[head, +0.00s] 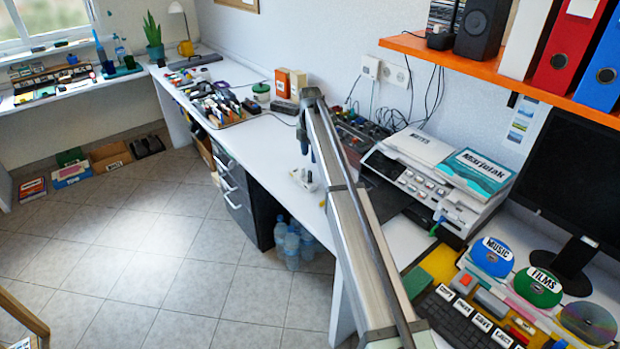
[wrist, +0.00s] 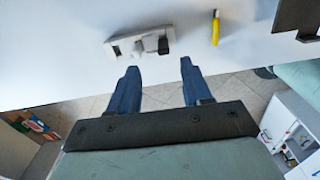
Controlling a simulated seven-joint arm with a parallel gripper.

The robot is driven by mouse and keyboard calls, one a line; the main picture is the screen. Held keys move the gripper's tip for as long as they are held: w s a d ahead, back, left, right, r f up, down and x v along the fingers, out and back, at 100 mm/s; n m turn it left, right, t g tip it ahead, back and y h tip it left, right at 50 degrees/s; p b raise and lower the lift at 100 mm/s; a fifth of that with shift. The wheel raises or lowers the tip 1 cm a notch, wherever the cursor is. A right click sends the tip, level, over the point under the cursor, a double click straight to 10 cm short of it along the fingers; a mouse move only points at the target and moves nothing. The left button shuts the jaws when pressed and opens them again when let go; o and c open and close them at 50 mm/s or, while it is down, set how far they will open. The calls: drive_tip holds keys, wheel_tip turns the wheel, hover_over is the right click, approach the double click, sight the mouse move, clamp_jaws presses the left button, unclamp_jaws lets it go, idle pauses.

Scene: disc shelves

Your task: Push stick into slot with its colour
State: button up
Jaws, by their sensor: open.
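A small pale block (wrist: 140,41) lies on the white desk near its edge, ahead of my gripper in the wrist view. A dark piece and a grey piece show on it; its slot colours are too small to tell. The block also shows in the head view (head: 303,181). A yellow stick (wrist: 215,30) with a dark end lies on the desk to the right of the block, apart from it. The fingers appear apart from block and stick.
A dark object (wrist: 297,18) is at the wrist view's upper right. In the head view, a printer (head: 408,180) stands right of my arm, and a tray of tools (head: 218,105) lies farther back. Bottles (head: 291,245) stand on the floor below the desk (head: 270,140).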

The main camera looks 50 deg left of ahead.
sight(310, 171)
wheel_tip(310, 171, down, 4)
drive_tip(key=shift+r, duration=0.25)
drive_tip(key=shift+s+d+f, duration=0.1)
drive_tip(key=shift+d+f, duration=0.05)
drive_tip(key=shift+f, duration=1.2)
drive_tip(key=shift+s+d+f, duration=0.1)
drive_tip(key=shift+f, duration=1.2)
drive_tip(key=shift+c, duration=0.2)
clamp_jaws()
